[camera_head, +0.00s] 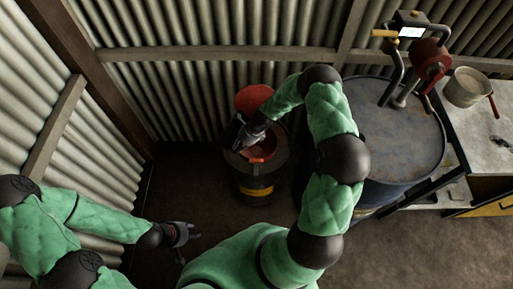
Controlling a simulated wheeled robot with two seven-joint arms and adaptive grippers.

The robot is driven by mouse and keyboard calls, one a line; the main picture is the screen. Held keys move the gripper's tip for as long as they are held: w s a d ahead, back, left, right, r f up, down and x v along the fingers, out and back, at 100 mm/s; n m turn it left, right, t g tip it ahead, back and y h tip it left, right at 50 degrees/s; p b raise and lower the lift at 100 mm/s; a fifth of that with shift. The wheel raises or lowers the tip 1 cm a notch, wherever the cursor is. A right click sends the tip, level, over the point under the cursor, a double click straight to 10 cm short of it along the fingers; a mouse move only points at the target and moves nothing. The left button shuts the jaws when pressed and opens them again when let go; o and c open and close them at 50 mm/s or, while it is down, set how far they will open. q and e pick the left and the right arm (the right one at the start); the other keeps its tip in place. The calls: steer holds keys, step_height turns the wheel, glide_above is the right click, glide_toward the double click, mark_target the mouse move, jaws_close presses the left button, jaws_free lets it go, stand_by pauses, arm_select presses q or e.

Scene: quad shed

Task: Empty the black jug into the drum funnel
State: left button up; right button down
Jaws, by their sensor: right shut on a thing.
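A dark drum (257,189) with a yellow label stands on the floor near the back wall. A red funnel (262,150) sits on its top, with a round red lid (253,99) raised behind it. My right gripper (245,138) is over the left side of the funnel, shut on a dark thing that I take to be the black jug (233,134). Its outline blends with the gripper and drum, so its tilt and any flow are hidden. My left gripper (187,241) is open and empty, low over the floor at the left.
A large blue drum (397,127) with a rusty top stands right of my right arm, carrying a hand pump (430,62) with a display. A bench (491,125) at the right holds a pale can (468,88). Corrugated walls close the back and left.

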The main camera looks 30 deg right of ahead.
steer(key=f+t+y+b, duration=0.1)
steer(key=y+b, duration=0.2)
steer(key=b, duration=0.3)
steer(key=d+f+t+y+b, duration=0.1)
steer(key=f+y+b, duration=0.1)
steer(key=b, duration=0.5)
steer(key=f+y+b, duration=0.1)
steer(key=y+b, duration=0.2)
steer(key=b, duration=0.4)
steer(key=shift+s+d+f+t+y, duration=0.2)
steer(key=shift+f+t+y, duration=0.1)
steer(key=shift+t, duration=0.1)
steer(key=shift+s+d+t+y+b, duration=0.15)
steer(key=shift+t+y+b, duration=0.2)
steer(key=shift+y, duration=0.25)
steer(key=shift+d+r+y, duration=0.1)
steer(key=shift+r+y, duration=0.2)
steer(key=shift+y, duration=0.2)
steer(key=shift+a, duration=0.35)
steer(key=shift+a+r, duration=0.1)
steer(key=shift+r+t+y, duration=0.1)
steer(key=shift+t+y, duration=0.15)
steer(key=shift+y, duration=0.15)
